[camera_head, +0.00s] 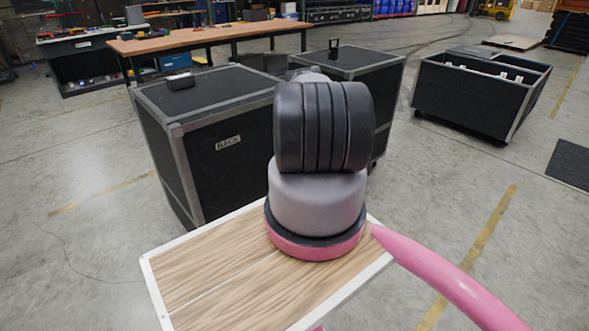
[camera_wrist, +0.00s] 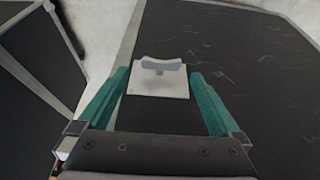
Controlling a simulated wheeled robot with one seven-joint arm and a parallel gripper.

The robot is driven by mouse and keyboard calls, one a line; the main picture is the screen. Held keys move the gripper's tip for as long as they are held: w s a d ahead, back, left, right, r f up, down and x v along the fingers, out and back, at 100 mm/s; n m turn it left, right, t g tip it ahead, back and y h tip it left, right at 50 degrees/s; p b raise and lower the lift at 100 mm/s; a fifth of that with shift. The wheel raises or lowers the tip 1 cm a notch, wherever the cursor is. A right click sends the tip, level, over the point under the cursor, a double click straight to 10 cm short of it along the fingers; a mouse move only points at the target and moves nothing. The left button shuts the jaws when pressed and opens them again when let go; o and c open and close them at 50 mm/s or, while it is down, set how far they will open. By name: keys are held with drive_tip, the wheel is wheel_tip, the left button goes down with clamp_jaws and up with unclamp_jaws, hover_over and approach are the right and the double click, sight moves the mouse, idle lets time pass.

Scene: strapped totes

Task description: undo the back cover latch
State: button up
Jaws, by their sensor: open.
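In the wrist view, a light grey latch plate (camera_wrist: 158,82) with a notched top edge and a darker centre lies against a black case panel (camera_wrist: 235,60). My gripper (camera_wrist: 159,74) is open, with one teal finger on each side of the plate. Gaps show between the fingers and the plate, and I cannot tell how far above the panel the fingertips are. In the head view, my arm hides the gripper and the latch plate.
A small black block (camera_head: 181,82) lies on the left case, and a dark upright piece (camera_head: 333,49) stands on the second. An open-topped black case (camera_head: 468,98) stands at the right. A workbench (camera_head: 210,36) is behind.

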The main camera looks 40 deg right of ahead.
drive_tip(key=shift+x, duration=1.85)
drive_tip(key=shift+a, duration=0.1)
drive_tip(key=shift+c, duration=0.3)
drive_tip(key=c, duration=1.2)
drive_tip(key=shift+c, duration=0.2)
